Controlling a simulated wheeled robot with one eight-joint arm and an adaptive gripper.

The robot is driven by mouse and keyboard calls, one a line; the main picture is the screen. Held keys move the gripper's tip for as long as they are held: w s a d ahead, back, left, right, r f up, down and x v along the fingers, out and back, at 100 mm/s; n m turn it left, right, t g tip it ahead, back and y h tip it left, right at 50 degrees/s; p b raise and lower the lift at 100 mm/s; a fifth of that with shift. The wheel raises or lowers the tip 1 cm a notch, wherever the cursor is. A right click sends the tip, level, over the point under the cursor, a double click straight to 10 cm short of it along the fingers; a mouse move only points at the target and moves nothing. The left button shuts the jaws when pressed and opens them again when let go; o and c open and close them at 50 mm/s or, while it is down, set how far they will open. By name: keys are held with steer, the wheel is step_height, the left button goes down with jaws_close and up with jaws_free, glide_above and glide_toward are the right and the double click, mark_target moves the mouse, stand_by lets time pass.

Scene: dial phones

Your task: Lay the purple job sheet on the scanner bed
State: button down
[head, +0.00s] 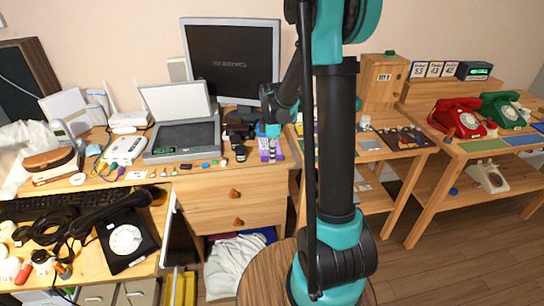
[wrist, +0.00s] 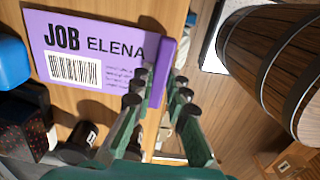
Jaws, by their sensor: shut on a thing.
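The purple job sheet (wrist: 85,60) shows in the wrist view with the words JOB ELENA and a barcode, and a darker purple strip along its right edge. My gripper (wrist: 157,95) is shut on that strip. In the head view my gripper (head: 270,129) points down over the desk's right end, with the purple sheet (head: 264,151) below it, partly hidden. I cannot tell whether the sheet touches the desk. The scanner (head: 182,151) stands to the left on the desk, its lid (head: 175,99) raised and its dark bed (head: 182,136) bare.
Dark small items (head: 240,132) stand between the scanner and my gripper. Several small coloured pieces (head: 186,166) lie along the desk's front edge. A monitor (head: 232,60) stands behind. A barrel-like wooden stool (wrist: 275,60) is beside the desk. A black dial phone (head: 125,239) lies at front left.

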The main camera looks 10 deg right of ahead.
steer(key=shift+r, duration=2.15)
steer(key=shift+s, duration=0.1)
